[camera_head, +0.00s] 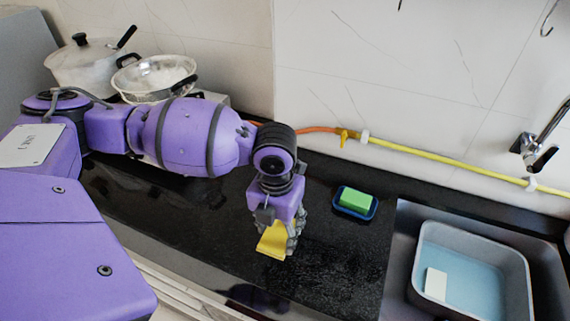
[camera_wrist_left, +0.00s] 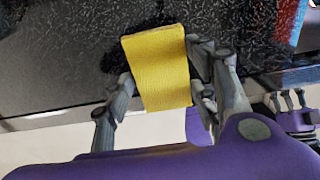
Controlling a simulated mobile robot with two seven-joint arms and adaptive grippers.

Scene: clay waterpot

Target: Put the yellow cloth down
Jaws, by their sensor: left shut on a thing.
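The yellow cloth (camera_head: 272,240) is in my left gripper (camera_head: 278,238), over the black counter (camera_head: 330,262) near its front edge. The left wrist view shows the cloth (camera_wrist_left: 158,68) as a flat, folded rectangle between the grey fingers of my left gripper (camera_wrist_left: 160,84), which are shut on it. The gripper points down. I cannot tell whether the cloth touches the counter. A purple part with grey fingers, seemingly my right gripper (camera_wrist_left: 290,108), shows at the right edge of the left wrist view; its opening is unclear.
A green sponge (camera_head: 356,199) sits in a blue dish (camera_head: 341,208) right of the gripper. A sink with a grey basin (camera_head: 425,258) is at the right, below a faucet (camera_head: 535,150). A pot (camera_head: 80,68) and pan (camera_head: 155,78) stand back left. A yellow hose (camera_head: 440,162) runs along the wall.

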